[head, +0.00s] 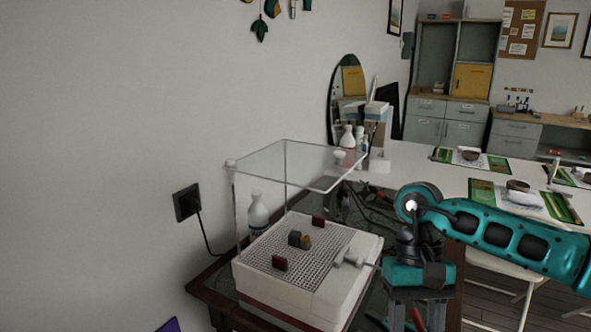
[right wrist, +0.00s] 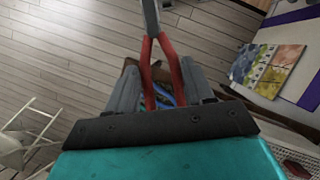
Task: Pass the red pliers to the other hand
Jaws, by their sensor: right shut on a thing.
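The red pliers (right wrist: 172,68) have red handles and a grey metal head that points to the top edge of the right wrist view. My right gripper (right wrist: 158,66) is shut on the pliers, with its two grey fingers on either side of the handles. In the head view my right gripper (head: 416,316) points down at the bottom, right of the white box, and a bit of red handle (head: 418,319) shows between its fingers. The rest of the pliers is cut off there. My left gripper is in neither view.
A white box with a perforated top (head: 330,262) and a clear cover frame (head: 290,165) stands on a dark table, holding small blocks. A white bottle (head: 258,212) stands behind it. A long white table (head: 420,165) with mats is farther back.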

